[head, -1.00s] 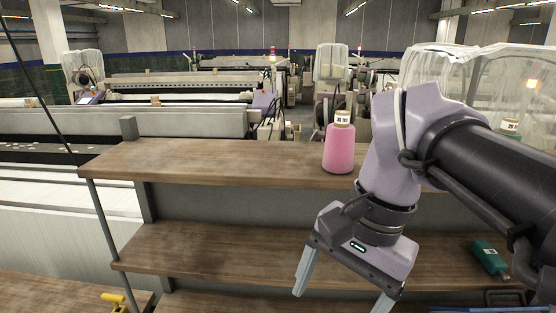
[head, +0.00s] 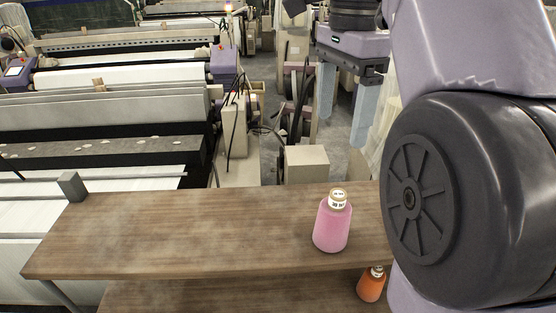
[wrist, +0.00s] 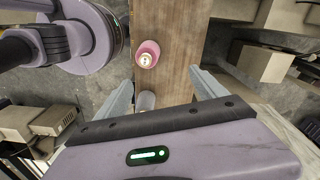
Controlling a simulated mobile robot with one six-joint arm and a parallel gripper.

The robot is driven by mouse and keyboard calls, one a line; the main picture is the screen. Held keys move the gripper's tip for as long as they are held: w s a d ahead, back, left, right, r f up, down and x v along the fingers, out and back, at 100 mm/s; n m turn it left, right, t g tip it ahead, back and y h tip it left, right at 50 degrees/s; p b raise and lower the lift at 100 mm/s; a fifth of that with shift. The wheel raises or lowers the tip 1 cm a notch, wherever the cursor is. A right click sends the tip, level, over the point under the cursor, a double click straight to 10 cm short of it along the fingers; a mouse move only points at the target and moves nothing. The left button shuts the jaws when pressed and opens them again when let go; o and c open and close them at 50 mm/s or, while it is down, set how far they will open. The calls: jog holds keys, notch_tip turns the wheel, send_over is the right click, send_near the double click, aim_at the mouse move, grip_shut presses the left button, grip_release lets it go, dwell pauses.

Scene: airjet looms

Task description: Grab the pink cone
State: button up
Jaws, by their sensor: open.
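The pink cone (head: 332,226) stands upright on the top wooden shelf (head: 190,232), near its right end in the head view. It has a pale labelled top. In the wrist view the pink cone (wrist: 147,54) is seen from above, ahead of the fingers and a little left of the middle between them. My gripper (head: 342,108) is open and empty, above and beyond the shelf in the head view. Its two fingers also show in the wrist view (wrist: 163,90), spread apart, and neither touches the cone.
An orange cone (head: 371,284) stands on the lower shelf, below and right of the pink one. A grey post (head: 71,186) stands at the shelf's left end. Looms (head: 120,100) fill the background. The top shelf left of the pink cone is clear.

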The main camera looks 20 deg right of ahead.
jog(key=b, duration=0.6)
send_over(336, 206)
jog(key=d, duration=0.1)
notch_tip(336, 206, down, 8)
jog(key=shift+d+f, duration=0.1)
jog(key=w+f, duration=0.1)
jog(key=f, duration=0.1)
jog(key=w+f+b, duration=0.1)
jog(key=f, duration=0.1)
jog(key=shift+w, duration=0.2)
jog(key=f, duration=0.1)
jog(key=s+f+b, duration=0.2)
jog(key=f, duration=0.1)
jog(key=shift+a, duration=0.2)
jog(key=shift+f, duration=0.15)
jog(key=shift+w+d, duration=0.1)
jog(key=shift+w, duration=0.45)
jog(key=shift+s, duration=0.35)
jog(key=c, duration=1.1)
jog(key=shift+w, duration=0.15)
jog(key=c, duration=0.6)
